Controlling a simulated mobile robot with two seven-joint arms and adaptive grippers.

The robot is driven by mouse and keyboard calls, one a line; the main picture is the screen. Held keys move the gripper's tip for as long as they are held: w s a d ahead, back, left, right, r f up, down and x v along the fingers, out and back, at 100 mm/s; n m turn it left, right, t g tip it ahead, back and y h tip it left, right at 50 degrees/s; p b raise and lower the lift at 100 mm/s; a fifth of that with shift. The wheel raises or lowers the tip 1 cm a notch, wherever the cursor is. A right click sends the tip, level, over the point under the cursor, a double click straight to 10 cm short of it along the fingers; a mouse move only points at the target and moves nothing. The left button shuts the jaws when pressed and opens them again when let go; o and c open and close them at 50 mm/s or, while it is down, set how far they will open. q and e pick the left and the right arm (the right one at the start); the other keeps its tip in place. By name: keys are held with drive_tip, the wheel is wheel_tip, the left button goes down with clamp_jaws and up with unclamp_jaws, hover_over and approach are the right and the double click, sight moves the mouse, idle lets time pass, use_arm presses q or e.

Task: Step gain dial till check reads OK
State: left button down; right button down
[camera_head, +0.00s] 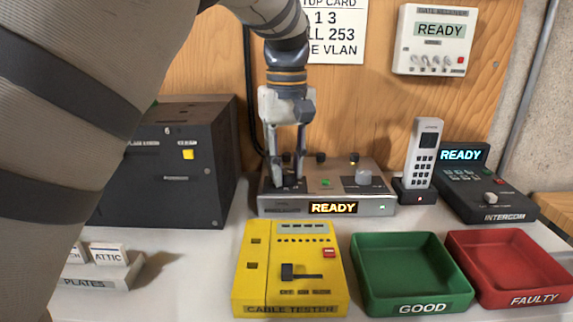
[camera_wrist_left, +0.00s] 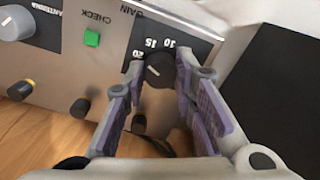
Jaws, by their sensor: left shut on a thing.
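A grey metal unit (camera_head: 326,205) stands on the bench at the back, with an amber display (camera_head: 333,208) reading READY. My left gripper (camera_head: 288,178) reaches down from above to its left end. In the left wrist view the black gain dial (camera_wrist_left: 158,70) sits between my left gripper's fingertips (camera_wrist_left: 157,76), which are shut on it. Numbers are printed around the dial on a dark plate, upside down in that view. The green check button (camera_wrist_left: 92,38) and the grey antenna knob (camera_wrist_left: 15,22) are beside it. The dial's exact setting is hard to read. My right gripper is not in view.
A yellow cable tester (camera_head: 290,297), a green GOOD tray (camera_head: 412,297) and a red FAULTY tray (camera_head: 510,290) stand in front. A handset (camera_head: 424,155) and intercom (camera_head: 487,190) are right of the unit. A dark box (camera_head: 190,165) stands close on the left.

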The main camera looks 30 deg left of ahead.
sight(286, 171)
use_arm(q)
drive_tip(key=shift+n, duration=1.5)
drive_tip(key=c, duration=1.3)
unclamp_jaws()
wheel_tip(286, 171, up, 12)
